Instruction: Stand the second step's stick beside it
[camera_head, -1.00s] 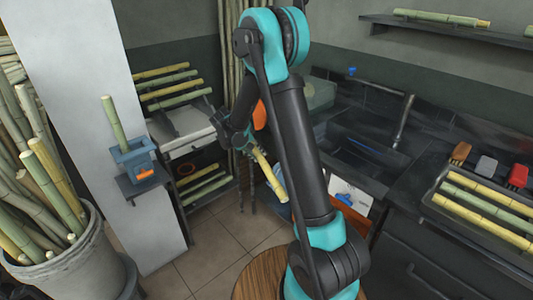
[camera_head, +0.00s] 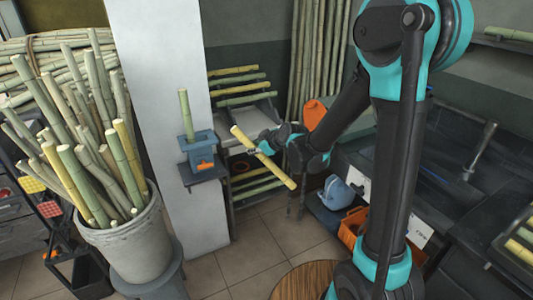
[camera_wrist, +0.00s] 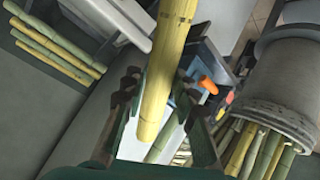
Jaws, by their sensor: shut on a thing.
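My gripper (camera_head: 268,146) is shut on a yellow cane stick (camera_head: 280,175) and holds it in mid-air, tilted, in front of the wall. The stick also fills the middle of the wrist view (camera_wrist: 172,60), between the jaws. A blue press or holder (camera_head: 201,150) with an orange handle (camera_head: 206,165) is mounted on a small dark shelf (camera_head: 198,176), left of my gripper. A green stick (camera_head: 185,112) stands upright in it. The blue holder (camera_wrist: 198,62) shows past the held stick in the wrist view. The held stick is apart from the holder.
A grey bucket (camera_head: 128,245) full of canes stands at the left, before a white pillar (camera_head: 160,60). A rack with green and yellow sticks (camera_head: 240,88) is behind. An orange crate (camera_head: 350,230) and a blue jug (camera_head: 338,192) are right of my gripper.

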